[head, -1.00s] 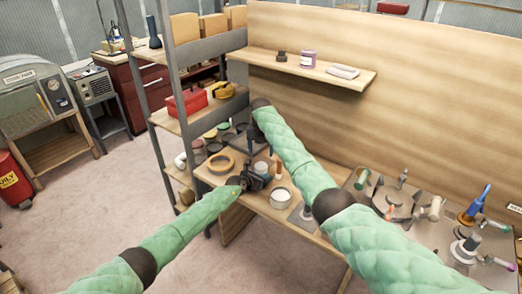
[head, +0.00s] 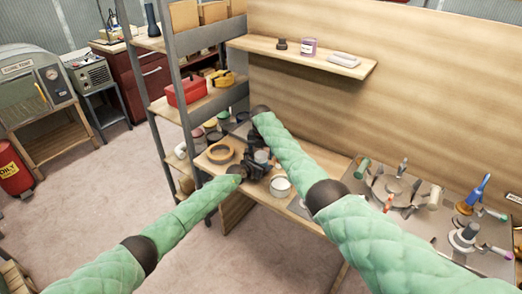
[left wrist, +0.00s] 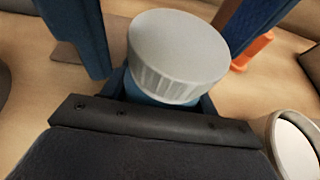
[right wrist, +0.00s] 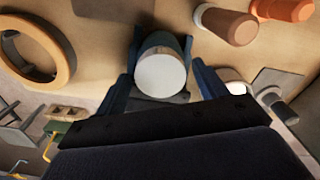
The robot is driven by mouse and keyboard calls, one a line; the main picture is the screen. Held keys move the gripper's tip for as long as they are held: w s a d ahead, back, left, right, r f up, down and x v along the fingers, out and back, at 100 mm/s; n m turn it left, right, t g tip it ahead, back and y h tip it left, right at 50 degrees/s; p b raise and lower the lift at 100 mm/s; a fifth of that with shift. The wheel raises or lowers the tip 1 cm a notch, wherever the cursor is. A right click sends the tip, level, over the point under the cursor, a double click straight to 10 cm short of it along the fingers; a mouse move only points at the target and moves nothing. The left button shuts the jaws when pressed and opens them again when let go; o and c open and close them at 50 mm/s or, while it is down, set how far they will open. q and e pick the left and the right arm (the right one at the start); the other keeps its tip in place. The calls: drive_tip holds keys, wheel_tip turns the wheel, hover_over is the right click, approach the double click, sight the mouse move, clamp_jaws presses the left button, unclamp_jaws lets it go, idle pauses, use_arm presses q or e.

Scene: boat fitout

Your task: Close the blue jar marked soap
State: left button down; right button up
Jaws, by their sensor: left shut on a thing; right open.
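The blue jar (left wrist: 146,91) shows as a blue strip under a pale grey lid with a ribbed side (left wrist: 178,55). Its soap marking is not visible. My left gripper (head: 256,166) is shut on the jar body from the side, over the bench. My right gripper (right wrist: 163,85) is open above, with one finger on each side of the lid, which also shows in the right wrist view (right wrist: 161,74). I cannot tell whether its fingers touch the lid, or whether the lid is fully seated. In the head view the jar is hidden by my grippers.
On the bench lie an orange-brown ring (head: 221,153) and an open white-rimmed tin (head: 280,187) close to the grippers. A brown cylinder (right wrist: 226,25) and an orange piece (right wrist: 285,9) stand nearby. A shelf unit (head: 182,95) rises at the left, a wall shelf (head: 300,60) behind.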

drive_tip(key=shift+c, duration=0.2)
drive_tip(key=c, duration=0.9)
drive_tip(key=m, duration=0.6)
drive_tip(key=shift+c, duration=0.2)
drive_tip(key=m, duration=0.7)
drive_tip(key=o, duration=1.1)
drive_tip(key=shift+c, duration=0.2)
drive_tip(key=shift+r, duration=2.2)
drive_tip(key=shift+c, duration=0.4)
